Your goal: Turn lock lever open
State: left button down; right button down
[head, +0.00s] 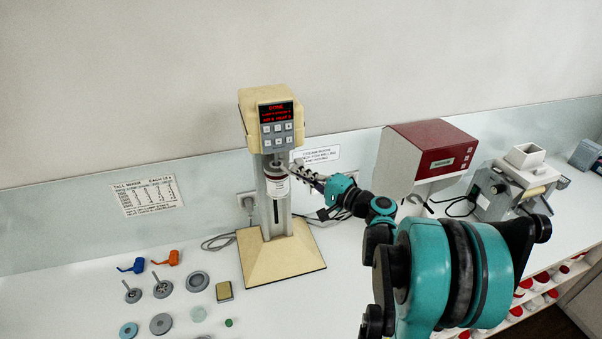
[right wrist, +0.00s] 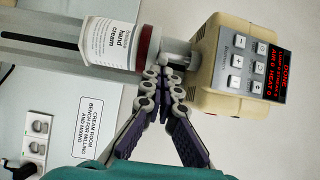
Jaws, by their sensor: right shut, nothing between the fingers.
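The cream mill (head: 262,120) is a beige machine on a column with a wide beige foot. Its red display reads DONE, and the machine head (right wrist: 238,65) also shows in the right wrist view. A white jar labelled hand cream (head: 277,186), with a dark red band, is mounted upright under the head; it also shows in the right wrist view (right wrist: 112,42). My right gripper (head: 291,170) is shut and empty, its tips at the grey collar (right wrist: 178,52) between jar and head. I cannot make out a separate lock lever; the fingertips may cover it. My left gripper is not in view.
A red and white machine (head: 428,150) and a grey machine (head: 515,185) stand to the right. Several discs, blue and orange scoop-like parts (head: 166,258) and a yellowish block (head: 224,291) lie at the left front. Wall sockets (right wrist: 32,140) and cables are behind the mill.

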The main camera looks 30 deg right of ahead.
jog(key=shift+a, duration=0.15)
jog(key=a+h, duration=0.1)
jog(key=a+m+h+b, duration=0.1)
jog(key=a, duration=0.1)
jog(key=a+m+h, duration=0.1)
jog(key=shift+s+a+t, duration=0.2)
jog(key=shift+s+t, duration=0.2)
jog(key=shift+d+b, duration=0.15)
jog(key=shift+b, duration=0.15)
